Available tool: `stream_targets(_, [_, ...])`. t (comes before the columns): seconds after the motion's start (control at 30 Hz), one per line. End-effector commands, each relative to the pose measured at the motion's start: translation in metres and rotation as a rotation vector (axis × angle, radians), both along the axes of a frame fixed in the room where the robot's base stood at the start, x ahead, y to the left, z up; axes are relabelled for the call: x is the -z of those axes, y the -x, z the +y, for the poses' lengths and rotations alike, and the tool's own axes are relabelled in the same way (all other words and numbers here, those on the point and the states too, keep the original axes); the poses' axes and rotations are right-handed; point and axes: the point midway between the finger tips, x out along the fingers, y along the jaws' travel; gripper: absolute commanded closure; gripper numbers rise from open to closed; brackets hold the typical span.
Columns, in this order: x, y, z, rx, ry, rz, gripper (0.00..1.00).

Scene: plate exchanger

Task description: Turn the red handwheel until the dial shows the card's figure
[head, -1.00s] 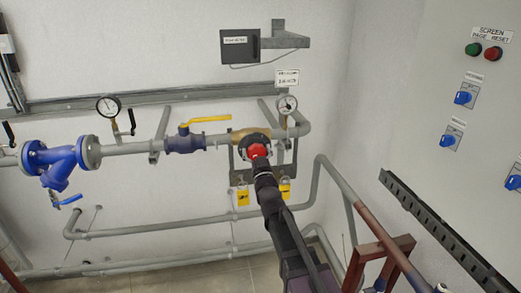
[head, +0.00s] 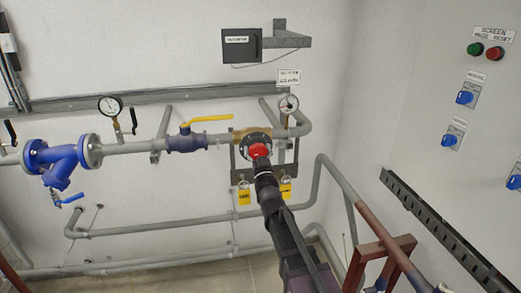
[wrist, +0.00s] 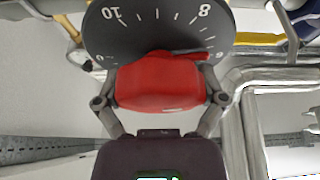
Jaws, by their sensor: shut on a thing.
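The red handwheel (head: 260,150) sits on a brass valve (head: 243,135) in the grey pipe run. In the wrist view the red handwheel (wrist: 160,82) is between the two fingers of my gripper (wrist: 160,98), which is shut on it. Behind it is a black scale disc (wrist: 150,30) with white marks; 10, 8, 6 and 0 show upside down, partly cut by the frame. A thin red pointer (wrist: 188,54) lies toward the 6 side.
A yellow lever valve (head: 205,119) and a blue strainer (head: 58,163) are left along the pipe. Two yellow padlock-like tags (head: 244,195) hang below the handwheel. Lower pipes (head: 160,229) cross beneath. A panel with switches (head: 466,97) is at right.

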Motion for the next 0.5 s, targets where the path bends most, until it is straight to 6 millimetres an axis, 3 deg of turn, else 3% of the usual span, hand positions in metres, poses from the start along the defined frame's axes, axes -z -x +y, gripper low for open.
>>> stream_targets(0.5, [-0.0017, -0.0018, -0.0014, 0.001, -0.264, 0.071, 0.58])
